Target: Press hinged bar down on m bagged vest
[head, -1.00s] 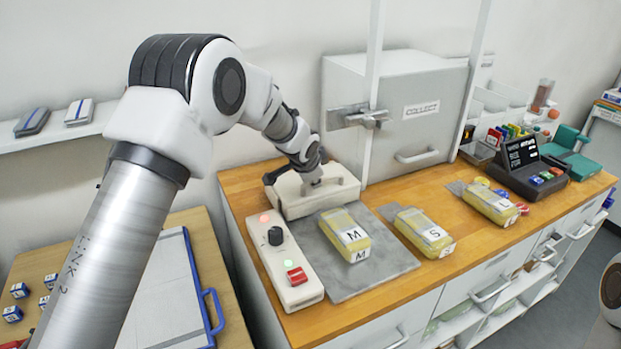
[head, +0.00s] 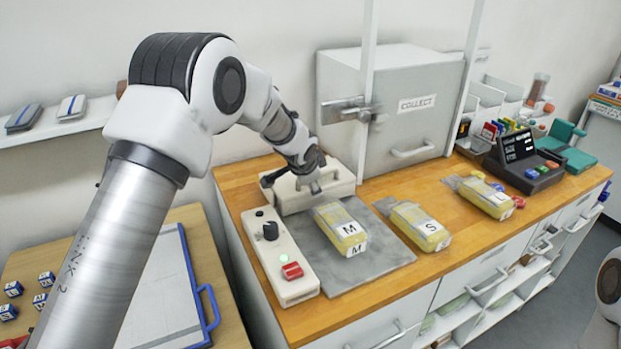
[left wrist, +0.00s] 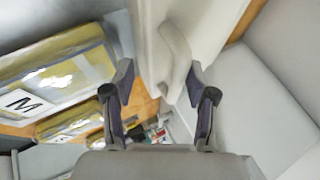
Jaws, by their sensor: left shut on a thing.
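The M bagged vest (head: 340,228), yellow in clear wrap with a white M label, lies on the grey mat (head: 375,270), its far end close to the sealer. The cream hinged bar (head: 340,184) is at the back of the mat, partly hidden by my left gripper (head: 314,186). The M bag (left wrist: 60,75) shows to the left there. I cannot tell the exact gap under the bar. My right gripper is out of view.
An S bag (head: 420,225) and another bag (head: 485,197) lie to the right. A grey COLLECT locker (head: 400,105) stands behind.

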